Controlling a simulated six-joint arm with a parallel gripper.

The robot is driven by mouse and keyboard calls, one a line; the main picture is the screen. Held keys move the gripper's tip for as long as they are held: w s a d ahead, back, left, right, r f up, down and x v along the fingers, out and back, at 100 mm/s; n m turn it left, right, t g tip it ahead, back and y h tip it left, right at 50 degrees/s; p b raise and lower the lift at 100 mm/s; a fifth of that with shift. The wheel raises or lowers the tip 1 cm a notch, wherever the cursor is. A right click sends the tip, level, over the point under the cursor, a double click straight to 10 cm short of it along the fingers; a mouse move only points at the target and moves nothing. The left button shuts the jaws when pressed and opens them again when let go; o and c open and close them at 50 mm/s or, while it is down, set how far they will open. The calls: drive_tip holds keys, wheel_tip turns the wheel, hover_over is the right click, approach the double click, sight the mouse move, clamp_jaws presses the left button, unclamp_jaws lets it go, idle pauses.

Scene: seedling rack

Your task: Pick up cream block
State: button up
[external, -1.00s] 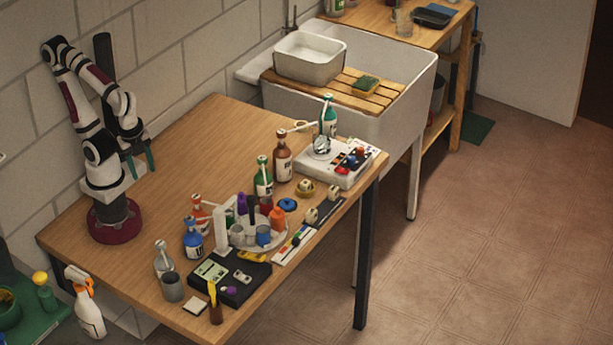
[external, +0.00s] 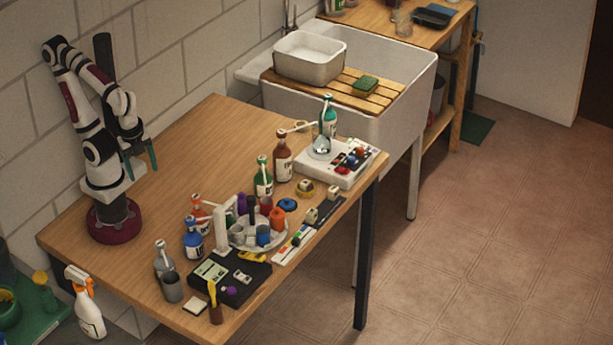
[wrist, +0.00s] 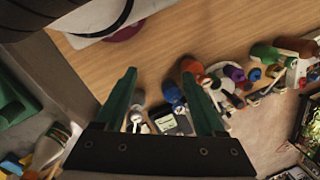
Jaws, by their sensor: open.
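Several small cream blocks are at the table's right side in the external view: one (external: 305,186) on a yellow round dish, one (external: 311,215) and one (external: 333,197) near the dark strip at the edge. A flat cream square (external: 195,304) lies near the front edge. I cannot tell which is meant. My gripper (external: 140,165) is open and empty, high over the table's left end, far from all of them. In the wrist view my gripper (wrist: 160,76) shows two green fingers spread apart; I cannot make out a cream block there.
Bottles, including a brown one (external: 282,157) and a blue one (external: 193,240), stand between my arm and the blocks. A round tray (external: 250,245) holds several cups. A black box (external: 230,290) sits in front. The table's back left is clear.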

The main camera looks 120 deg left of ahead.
drive_tip(key=w+a+m+g+y, duration=0.2)
drive_tip(key=w+a+y, duration=0.1)
drive_tip(key=w+a, duration=0.65)
drive_tip(key=w+a+m+g+y, duration=0.1)
drive_tip(key=w+a+m+y, duration=0.15)
drive_tip(key=w+a, duration=0.65)
drive_tip(key=w+a+f+y, duration=0.1)
drive_tip(key=w+f, duration=0.1)
drive_tip(key=w, duration=0.1)
drive_tip(key=w+a+f+m+g+y, duration=0.1)
drive_tip(key=w+a+f, duration=0.1)
drive_tip(key=w+f, duration=0.1)
drive_tip(key=w+a+f+y, duration=0.1)
drive_tip(key=w+f, duration=0.2)
drive_tip(key=w, duration=0.1)
drive_tip(key=shift+w+a+m, duration=0.2)
drive_tip(key=shift+a+m, duration=0.15)
drive_tip(key=m+g+y, duration=0.1)
drive_tip(key=y, duration=0.1)
approach(305, 183)
drive_tip(key=shift+s+a+f+m, duration=0.1)
drive_tip(key=shift+s+a+m, duration=0.15)
drive_tip(key=shift+a, duration=0.35)
drive_tip(key=shift+s+a+m, duration=0.15)
drive_tip(key=shift+s+a, duration=0.2)
drive_tip(key=shift+a, duration=0.3)
drive_tip(key=x, duration=0.5)
drive_tip(key=shift+f, duration=0.5)
clamp_jaws()
